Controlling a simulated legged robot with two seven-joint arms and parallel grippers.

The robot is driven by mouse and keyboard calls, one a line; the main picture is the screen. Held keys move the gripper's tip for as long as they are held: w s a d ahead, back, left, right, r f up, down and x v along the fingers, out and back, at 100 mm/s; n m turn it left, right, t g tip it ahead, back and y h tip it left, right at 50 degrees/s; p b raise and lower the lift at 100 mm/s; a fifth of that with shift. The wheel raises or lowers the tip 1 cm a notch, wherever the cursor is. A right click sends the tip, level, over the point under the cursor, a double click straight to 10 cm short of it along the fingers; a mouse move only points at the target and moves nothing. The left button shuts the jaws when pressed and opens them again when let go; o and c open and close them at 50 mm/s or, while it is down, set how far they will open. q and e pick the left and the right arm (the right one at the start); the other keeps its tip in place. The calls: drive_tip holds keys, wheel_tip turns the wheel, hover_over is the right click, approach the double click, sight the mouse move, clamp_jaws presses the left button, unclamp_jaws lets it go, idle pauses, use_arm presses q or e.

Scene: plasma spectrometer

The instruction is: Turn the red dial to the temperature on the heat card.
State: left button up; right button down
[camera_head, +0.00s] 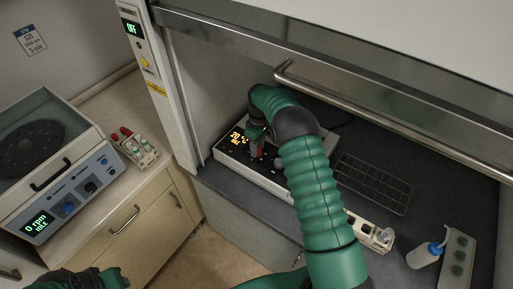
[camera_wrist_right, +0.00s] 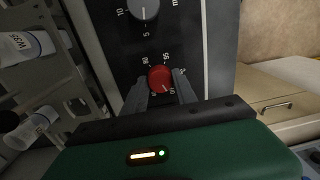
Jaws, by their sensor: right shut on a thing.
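The red dial (camera_wrist_right: 160,79) sits on a dark panel in the right wrist view, with numbers printed around it, among them 80 and 95, and a °C mark. A pale pointer mark shows at its lower right edge. My right gripper (camera_wrist_right: 160,92) is shut on the dial, one finger on each side. In the head view my right gripper (camera_head: 257,145) reaches down to the hot plate unit (camera_head: 232,160), whose lit orange display (camera_head: 246,134) seems to read about 20 °C. I cannot make out a heat card.
A raised sash with a metal handle (camera_head: 400,125) hangs over the hood. A wire rack (camera_head: 372,184), vial rack (camera_head: 384,236) and wash bottle (camera_head: 424,256) stand to the right. A centrifuge (camera_head: 50,165) and a wall card (camera_head: 30,40) reading 2000 rpm, 5 min are at left.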

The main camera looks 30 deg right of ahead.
drive_tip(key=m, duration=0.2)
drive_tip(key=m+b, duration=0.1)
drive_tip(key=m, duration=0.2)
drive_tip(key=shift+s+d+f, duration=0.1)
drive_tip(key=shift+s+f, duration=0.05)
drive_tip(key=shift+s, duration=0.05)
drive_tip(key=m, duration=0.5)
drive_tip(key=shift+m, duration=0.4)
drive_tip(key=m, duration=0.5)
drive_tip(key=shift+t, duration=0.3)
drive_tip(key=m, duration=0.6)
drive_tip(key=shift+a, duration=0.25)
drive_tip(key=c, duration=1.4)
unclamp_jaws()
drive_tip(key=o, duration=0.4)
drive_tip(key=shift+w+h, duration=0.1)
drive_tip(key=shift+h, duration=0.2)
